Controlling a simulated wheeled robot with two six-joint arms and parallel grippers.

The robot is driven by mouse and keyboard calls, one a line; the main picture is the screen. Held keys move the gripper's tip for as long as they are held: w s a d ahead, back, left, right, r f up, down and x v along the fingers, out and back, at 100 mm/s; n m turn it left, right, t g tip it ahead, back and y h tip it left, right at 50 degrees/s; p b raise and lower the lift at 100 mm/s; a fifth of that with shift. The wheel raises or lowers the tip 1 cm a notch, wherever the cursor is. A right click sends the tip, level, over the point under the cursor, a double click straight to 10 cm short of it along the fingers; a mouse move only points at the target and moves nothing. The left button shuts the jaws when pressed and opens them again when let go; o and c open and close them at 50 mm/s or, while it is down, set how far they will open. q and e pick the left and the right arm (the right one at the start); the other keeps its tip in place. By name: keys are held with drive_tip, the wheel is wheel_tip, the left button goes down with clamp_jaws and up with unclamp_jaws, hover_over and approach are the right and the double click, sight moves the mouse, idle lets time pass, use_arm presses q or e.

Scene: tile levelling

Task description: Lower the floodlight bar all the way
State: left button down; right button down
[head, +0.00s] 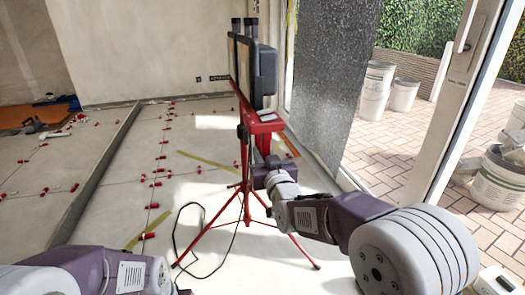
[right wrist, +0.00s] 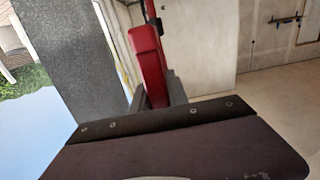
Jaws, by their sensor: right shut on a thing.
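The floodlight bar (head: 268,125) is red and sits high on a red tripod stand (head: 246,190). Dark-framed floodlights (head: 264,72) are mounted on it, seen nearly edge-on. My right gripper (head: 266,168) is just below the near end of the bar, beside the mast. It is shut on a red piece below the bar's end; its fingers are small and partly hidden in the head view. In the right wrist view the red part (right wrist: 150,68) stands upright between the fingertips. My left arm shows at the lower left, but its gripper is out of the picture.
A black cable (head: 190,240) loops on the floor left of the tripod. Red tile clips (head: 157,172) dot the tiled floor at left. A grey speckled panel (head: 328,80) stands right behind the lights. White buckets (head: 500,178) stand outside the door frame.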

drive_tip(key=shift+f, duration=0.85)
drive_tip(key=c, duration=1.3)
unclamp_jaws()
drive_tip(key=shift+r, duration=0.2)
drive_tip(key=s, duration=0.3)
drive_tip(key=s+d+p, duration=0.1)
drive_tip(key=s, duration=0.2)
drive_tip(key=s+p, duration=0.1)
drive_tip(key=s, duration=0.2)
drive_tip(key=shift+d, duration=0.4)
